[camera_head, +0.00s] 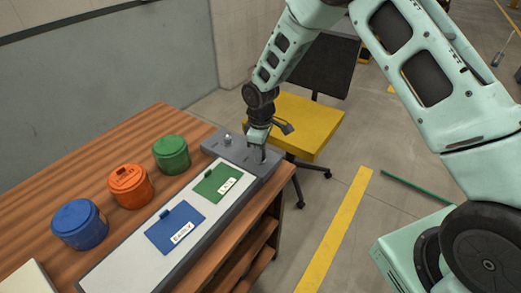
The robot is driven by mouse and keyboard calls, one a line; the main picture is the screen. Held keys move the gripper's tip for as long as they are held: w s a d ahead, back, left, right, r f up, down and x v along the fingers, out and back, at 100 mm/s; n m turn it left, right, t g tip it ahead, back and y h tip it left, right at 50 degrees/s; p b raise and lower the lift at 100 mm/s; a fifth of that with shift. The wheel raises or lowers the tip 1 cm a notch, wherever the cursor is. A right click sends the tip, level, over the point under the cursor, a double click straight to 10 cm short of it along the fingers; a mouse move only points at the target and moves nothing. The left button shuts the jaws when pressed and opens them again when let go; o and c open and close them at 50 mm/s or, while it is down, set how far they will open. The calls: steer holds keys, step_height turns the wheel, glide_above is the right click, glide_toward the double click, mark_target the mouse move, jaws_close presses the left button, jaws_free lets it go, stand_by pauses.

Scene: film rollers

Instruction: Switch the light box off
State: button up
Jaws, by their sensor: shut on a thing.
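The light box (138,262) is a long, low grey box with a pale top, lying along the right edge of the wooden table. I cannot tell whether its pale top is lit. A grey control panel (238,151) is at its far end, with a small metal toggle or knob (228,140) on the left. My gripper (257,156) points down at the right part of this panel, to the right of that toggle. It is shut on a small control there, mostly hidden by the fingers.
A blue card (174,228) and a green card (216,183) lie on the light box. Blue (80,225), orange (130,187) and green (171,155) canisters stand left of it on the table (105,140). A yellow-seated chair (307,124) stands behind my gripper.

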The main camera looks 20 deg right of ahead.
steer(key=o, duration=1)
steer(key=shift+r, duration=0.15)
step_height(320, 180, up, 17)
steer(key=shift+r+b, duration=0.1)
steer(key=shift+b, duration=0.8)
steer(key=s+a+r+m, duration=0.15)
steer(key=s+a, duration=0.25)
steer(key=s, duration=0.5)
steer(key=s+a+r, duration=0.3)
steer(key=s+a, duration=0.1)
steer(key=s, duration=0.6)
steer(key=shift+m+y, duration=0.3)
steer(key=shift+m, duration=0.55)
steer(key=s, duration=0.4)
steer(key=s+d, duration=0.1)
steer(key=s, duration=0.4)
steer(key=s+f, duration=0.1)
steer(key=s, duration=0.4)
steer(key=shift+s+d, duration=0.25)
steer(key=shift+d, duration=0.15)
